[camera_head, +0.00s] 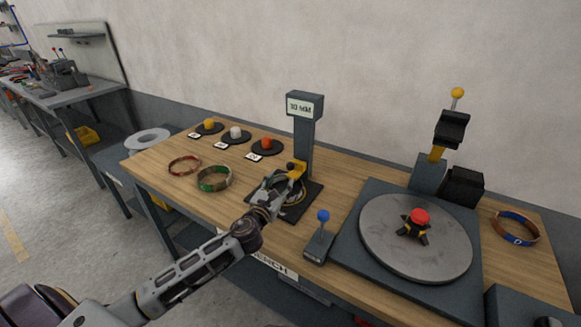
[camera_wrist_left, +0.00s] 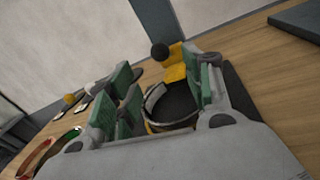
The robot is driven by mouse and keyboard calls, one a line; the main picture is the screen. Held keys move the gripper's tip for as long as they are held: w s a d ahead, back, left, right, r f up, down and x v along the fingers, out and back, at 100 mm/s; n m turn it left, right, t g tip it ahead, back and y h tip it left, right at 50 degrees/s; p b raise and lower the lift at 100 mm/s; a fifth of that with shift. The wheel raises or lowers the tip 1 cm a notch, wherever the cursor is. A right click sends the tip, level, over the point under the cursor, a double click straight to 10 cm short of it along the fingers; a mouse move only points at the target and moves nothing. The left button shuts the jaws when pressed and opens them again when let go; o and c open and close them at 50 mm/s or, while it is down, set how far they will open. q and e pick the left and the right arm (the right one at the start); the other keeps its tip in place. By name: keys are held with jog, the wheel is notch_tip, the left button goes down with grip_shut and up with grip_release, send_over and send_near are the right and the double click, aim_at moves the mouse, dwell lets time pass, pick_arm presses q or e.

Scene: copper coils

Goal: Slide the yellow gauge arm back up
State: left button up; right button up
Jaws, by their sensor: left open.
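The gauge has a dark post (camera_head: 304,147) with a small display on top and a dark base plate (camera_head: 314,192). Its yellow gauge arm (camera_head: 298,168) sits low on the post, just above the base. In the left wrist view the yellow arm (camera_wrist_left: 176,70) carries a black knob (camera_wrist_left: 160,51). My left gripper (camera_head: 276,186) is over the base beside the yellow arm. Its green-padded fingers (camera_wrist_left: 168,90) are open. A ring with a dark centre (camera_wrist_left: 172,106) shows between them, partly hidden by the gripper. I cannot tell if a finger touches the arm.
A red-brown coil (camera_head: 184,165) and a green-banded coil (camera_head: 214,179) lie left. Several dark discs with coloured knobs stand behind them. A blue-knobbed lever (camera_head: 321,236) and a round turntable (camera_head: 380,242) are right of the gauge. A blue-banded coil (camera_head: 515,229) lies far right.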

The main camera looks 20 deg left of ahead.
aim_at(289, 168)
pick_arm(q)
jog(key=shift+w+a, duration=0.2)
jog(key=shift+w, duration=2.55)
jog(key=shift+w+a, duration=0.15)
jog(key=shift+w, duration=2.55)
grip_shut()
